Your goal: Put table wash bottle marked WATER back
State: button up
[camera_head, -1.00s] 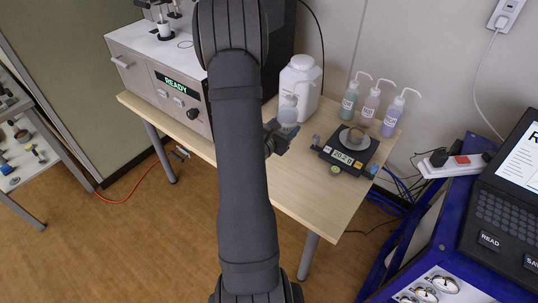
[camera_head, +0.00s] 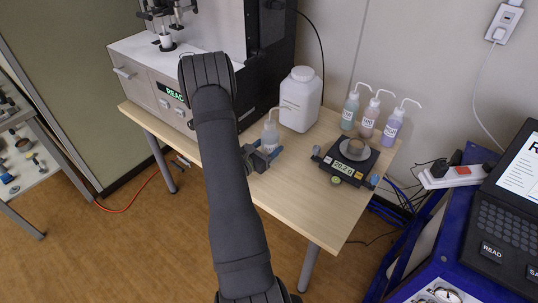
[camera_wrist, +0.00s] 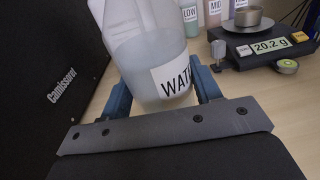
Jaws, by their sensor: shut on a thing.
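The wash bottle (camera_head: 270,138) is translucent and pale, with a bent spout. In the wrist view the bottle (camera_wrist: 143,50) fills the space between my fingers, and its label shows "WAT". My gripper (camera_head: 263,156) is shut on it low on its body, and it also shows in the wrist view (camera_wrist: 160,88). The bottle is about upright over the wooden table (camera_head: 290,205), between the analyser (camera_head: 145,75) and the big white jug. I cannot tell whether its base touches the table.
The white jug (camera_head: 300,98) stands behind and right of the bottle. A black scale (camera_head: 345,163) with a metal cup reads 20.2 g in the wrist view. Green (camera_head: 350,112), pinkish (camera_head: 370,115) and purple (camera_head: 392,128) wash bottles stand at the back right. The table's front middle is clear.

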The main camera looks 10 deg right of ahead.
jog(key=shift+f, duration=2)
jog(key=shift+f, duration=0.1)
jog(key=o, duration=0.8)
jog(key=shift+c, duration=0.2)
jog(key=v, duration=1.2)
jog(key=shift+w, duration=0.1)
